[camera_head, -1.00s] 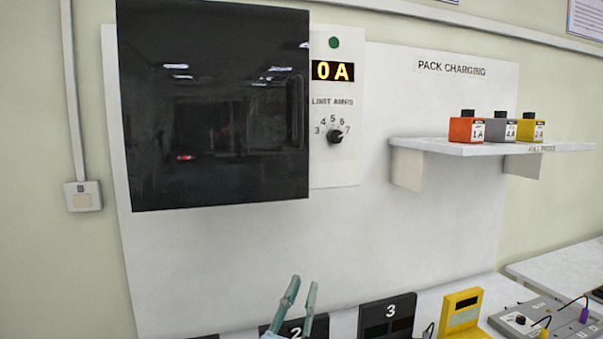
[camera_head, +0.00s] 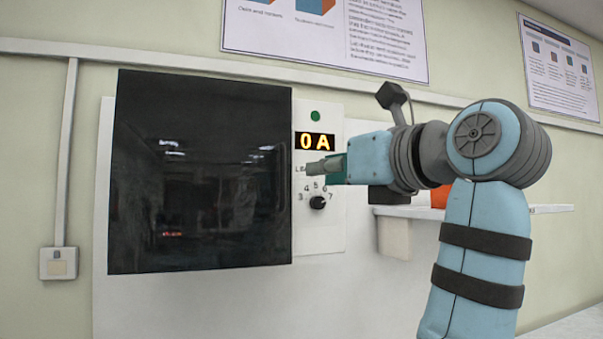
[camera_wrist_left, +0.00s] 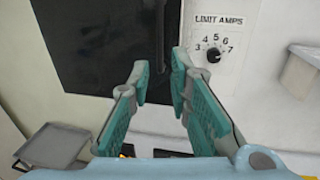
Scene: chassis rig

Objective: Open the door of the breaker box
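The breaker box door (camera_head: 200,180) is a dark glossy panel on the wall at left, and it looks shut. It fills the top left of the left wrist view (camera_wrist_left: 95,45), where a dark vertical handle (camera_wrist_left: 160,40) runs along its right edge. My left gripper (camera_head: 315,167) is just right of the door's edge in the head view, in front of the limit panel. In the left wrist view my left gripper (camera_wrist_left: 161,72) is open and empty, its fingertips apart around the line of the handle's lower end. I cannot tell whether they touch it. My right gripper is not in view.
The panel beside the door has a "0 A" display (camera_head: 315,141), a green light (camera_head: 315,116) and a limit dial (camera_head: 317,202). A wall shelf (camera_head: 395,238) is partly hidden behind my left arm. A grey tray (camera_wrist_left: 52,146) lies low at left.

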